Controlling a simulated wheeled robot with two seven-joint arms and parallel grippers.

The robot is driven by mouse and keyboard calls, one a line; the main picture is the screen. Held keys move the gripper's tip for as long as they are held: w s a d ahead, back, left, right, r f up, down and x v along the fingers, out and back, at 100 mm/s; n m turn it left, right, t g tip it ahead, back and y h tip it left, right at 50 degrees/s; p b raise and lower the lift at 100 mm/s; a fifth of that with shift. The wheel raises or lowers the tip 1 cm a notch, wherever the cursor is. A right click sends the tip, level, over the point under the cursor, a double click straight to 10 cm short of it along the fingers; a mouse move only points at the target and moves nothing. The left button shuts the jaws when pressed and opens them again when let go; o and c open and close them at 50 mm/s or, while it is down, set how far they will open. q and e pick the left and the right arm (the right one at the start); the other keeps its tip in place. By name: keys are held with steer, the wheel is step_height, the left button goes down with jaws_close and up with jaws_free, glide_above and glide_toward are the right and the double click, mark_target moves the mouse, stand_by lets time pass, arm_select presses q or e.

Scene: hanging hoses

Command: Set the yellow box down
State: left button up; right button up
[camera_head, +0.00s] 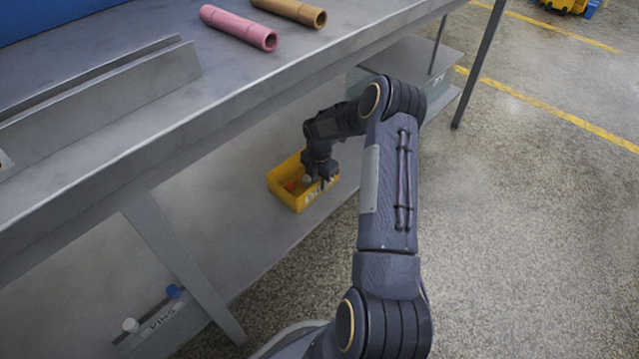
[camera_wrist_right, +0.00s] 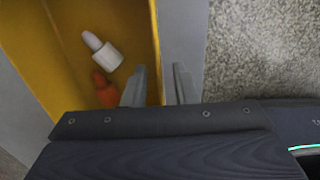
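The yellow box (camera_head: 283,188) stands upright on the lower shelf under the workbench, near the shelf's front edge, with a partly hidden label on its front. In the right wrist view, the box (camera_wrist_right: 75,35) holds a white piece (camera_wrist_right: 103,50) and an orange-red piece (camera_wrist_right: 104,88). My right gripper (camera_head: 322,182) is at the box's front wall. In the wrist view, the right gripper (camera_wrist_right: 160,88) has its fingers apart, one on the box's inner side and one outside, with visible gaps to the wall. My left gripper is not in view.
The lower shelf (camera_head: 240,225) has bare room left of the box. The workbench top (camera_head: 150,105) overhangs it and carries a pink hose (camera_head: 238,27) and a tan hose (camera_head: 290,11). A pins bin (camera_head: 150,325) sits at the lower left. The speckled floor (camera_head: 530,230) at right is clear.

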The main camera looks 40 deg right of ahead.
step_height(320, 180, up, 5)
steer(key=shift+r+p, duration=0.15)
steer(key=shift+p, duration=0.9)
